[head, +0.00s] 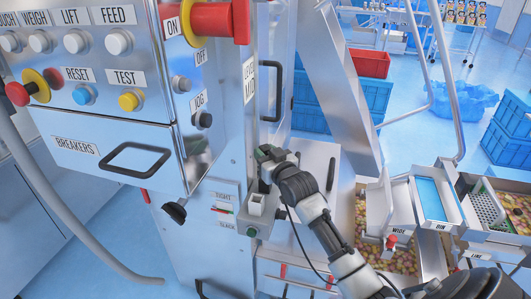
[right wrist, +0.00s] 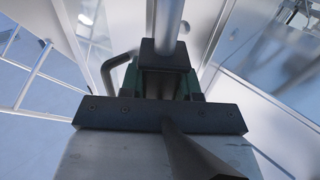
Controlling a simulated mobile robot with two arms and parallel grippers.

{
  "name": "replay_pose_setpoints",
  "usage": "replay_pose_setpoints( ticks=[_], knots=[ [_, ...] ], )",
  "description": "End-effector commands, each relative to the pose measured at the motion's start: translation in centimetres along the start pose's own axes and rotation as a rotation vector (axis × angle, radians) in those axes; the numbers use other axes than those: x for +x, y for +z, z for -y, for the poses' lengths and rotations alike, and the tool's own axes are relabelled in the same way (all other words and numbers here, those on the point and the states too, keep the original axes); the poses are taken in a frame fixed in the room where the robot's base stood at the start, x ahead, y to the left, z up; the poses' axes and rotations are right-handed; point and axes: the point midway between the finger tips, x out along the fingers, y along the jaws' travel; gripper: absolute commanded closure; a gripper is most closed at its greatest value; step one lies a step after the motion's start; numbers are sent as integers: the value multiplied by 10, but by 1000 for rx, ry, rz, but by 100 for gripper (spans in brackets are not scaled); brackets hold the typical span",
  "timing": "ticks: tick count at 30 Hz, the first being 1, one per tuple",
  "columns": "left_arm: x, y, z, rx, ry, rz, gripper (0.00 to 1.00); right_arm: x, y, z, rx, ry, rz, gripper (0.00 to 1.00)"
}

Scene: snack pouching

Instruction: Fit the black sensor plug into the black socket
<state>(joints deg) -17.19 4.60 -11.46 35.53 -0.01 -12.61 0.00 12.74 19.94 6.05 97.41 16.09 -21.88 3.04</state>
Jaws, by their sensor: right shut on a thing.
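My right gripper (head: 265,155) reaches in from the lower right in the head view, up against the steel machine's side, below the LEVEL MID label. In the right wrist view the gripper (right wrist: 162,84) has green-edged fingers shut on a dark block, seemingly the black sensor plug (right wrist: 163,53). A grey cylinder rises from the block. In the head view the gripper mostly hides the plug. I cannot make out the black socket for certain. My left gripper is not in view.
The machine's button panel (head: 100,45) stands at left, with a red knob (head: 212,22) above. A black handle (head: 332,174) and a small pale box-shaped fitting (head: 257,204) are close to my gripper. A blue-lined tray (head: 432,200) is at right.

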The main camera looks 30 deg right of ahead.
Motion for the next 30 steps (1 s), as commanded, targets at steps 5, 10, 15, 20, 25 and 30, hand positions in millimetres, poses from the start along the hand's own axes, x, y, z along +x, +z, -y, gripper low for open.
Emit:
replay_pose_setpoints(
  ticks=[5,10,15,20,25,30],
  knots=[
    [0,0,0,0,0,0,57,0,0,0,0,0,-1,87],
    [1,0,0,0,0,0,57,0,2,0,0,0,-1,87],
    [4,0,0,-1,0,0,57,0,6,0,0,0,-1,87],
    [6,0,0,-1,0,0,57,0,10,0,0,0,-1,87],
    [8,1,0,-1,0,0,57,0,14,0,0,0,-1,87],
    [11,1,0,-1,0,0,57,0,18,0,0,0,-1,87]
  ],
)
